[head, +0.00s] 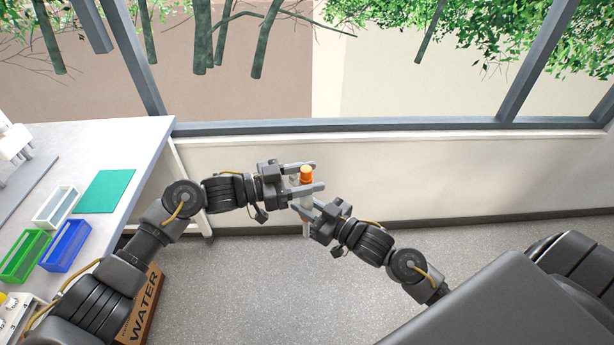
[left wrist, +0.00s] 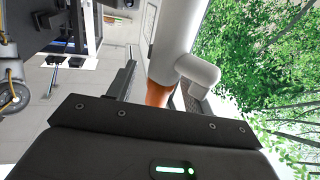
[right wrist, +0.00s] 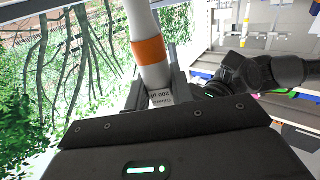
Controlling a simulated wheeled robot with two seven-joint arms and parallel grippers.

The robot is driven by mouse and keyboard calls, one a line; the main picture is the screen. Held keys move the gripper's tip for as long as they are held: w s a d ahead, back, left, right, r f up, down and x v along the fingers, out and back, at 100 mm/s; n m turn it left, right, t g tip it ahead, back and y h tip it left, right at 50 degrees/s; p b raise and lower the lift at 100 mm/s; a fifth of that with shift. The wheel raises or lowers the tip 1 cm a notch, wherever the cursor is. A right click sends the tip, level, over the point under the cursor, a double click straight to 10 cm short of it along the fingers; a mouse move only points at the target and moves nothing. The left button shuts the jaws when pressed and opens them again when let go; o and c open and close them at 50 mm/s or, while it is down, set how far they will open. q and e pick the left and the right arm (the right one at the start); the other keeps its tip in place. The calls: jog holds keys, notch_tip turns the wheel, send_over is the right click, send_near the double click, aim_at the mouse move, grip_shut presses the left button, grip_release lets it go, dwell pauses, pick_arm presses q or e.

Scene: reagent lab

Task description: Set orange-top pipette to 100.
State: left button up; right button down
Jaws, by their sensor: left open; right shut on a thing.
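The orange-top pipette (head: 306,175) is held in the air in front of the window wall, its orange top facing up toward the head camera. My right gripper (head: 305,208) is shut on its pale body, below the top. In the right wrist view the white pipette (right wrist: 145,22) has an orange band, and a small printed label shows between the fingers, too unclear to read surely. My left gripper (head: 318,176) is open, its fingers on either side of the orange top. The left wrist view shows the orange part (left wrist: 158,94) between the fingers; contact cannot be told. The volume setting is not readable.
A white bench (head: 120,145) stands at the left with a green mat (head: 104,191) and white, blue (head: 66,245) and green (head: 24,257) trays. A cardboard WATER box (head: 143,305) is on the floor below. The floor under the grippers is clear.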

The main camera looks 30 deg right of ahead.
pick_arm(q)
jog(key=c, duration=1)
jog(key=shift+n+t, duration=0.3)
jog(key=shift+t, duration=0.2)
jog(key=n+t, duration=0.3)
jog(key=t, duration=0.2)
jog(key=shift+s+d, duration=0.1)
jog(key=shift+n+t+y, duration=0.7)
jog(key=shift+n+t, duration=1.3)
jog(key=shift+t, duration=0.8)
jog(key=shift+w+t, duration=0.2)
jog(key=shift+t, duration=0.1)
